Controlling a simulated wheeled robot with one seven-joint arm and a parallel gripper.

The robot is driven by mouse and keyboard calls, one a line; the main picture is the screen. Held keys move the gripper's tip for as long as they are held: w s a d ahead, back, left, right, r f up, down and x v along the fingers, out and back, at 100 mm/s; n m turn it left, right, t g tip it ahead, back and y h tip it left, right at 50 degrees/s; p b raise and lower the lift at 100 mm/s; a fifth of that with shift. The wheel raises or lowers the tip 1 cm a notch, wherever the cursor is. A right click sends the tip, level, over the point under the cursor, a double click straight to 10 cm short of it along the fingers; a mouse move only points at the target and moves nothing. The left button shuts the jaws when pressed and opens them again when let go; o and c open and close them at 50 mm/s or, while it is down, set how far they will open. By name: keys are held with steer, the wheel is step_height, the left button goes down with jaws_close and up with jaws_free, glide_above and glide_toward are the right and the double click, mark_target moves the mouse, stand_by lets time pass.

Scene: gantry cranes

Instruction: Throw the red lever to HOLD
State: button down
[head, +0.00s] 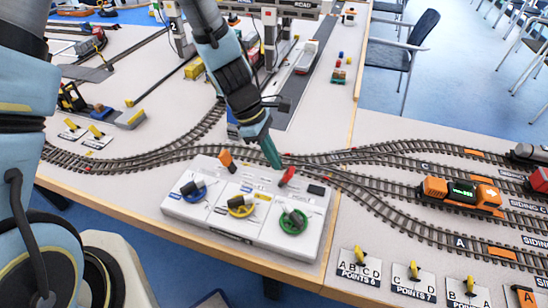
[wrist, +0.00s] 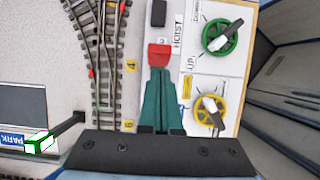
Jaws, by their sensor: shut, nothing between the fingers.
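The red lever (head: 287,176) stands at the back edge of a white control box (head: 250,232) and leans to the right in the head view. In the wrist view the red lever (wrist: 159,54) lies straight ahead of my fingertips. My gripper (head: 276,163) is shut and empty, its green fingers pointing down just left of the lever. In the wrist view my gripper (wrist: 158,72) ends right at the lever's near edge; I cannot tell if they touch. A HOLD marking is not readable.
An orange lever (head: 226,160) stands left on the box. Blue (head: 193,189), yellow (head: 241,206) and green (head: 293,222) dials sit in front. Railway track (head: 340,175) runs behind the box. An orange locomotive (head: 460,194) stands on track to the right.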

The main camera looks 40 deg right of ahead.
steer(key=shift+r, duration=0.35)
steer(key=shift+w, duration=0.1)
step_height(320, 180, up, 11)
steer(key=w+a, duration=0.1)
steer(key=shift+w+r+p, duration=0.2)
steer(key=shift+p, duration=0.1)
stand_by(0.3)
stand_by(0.4)
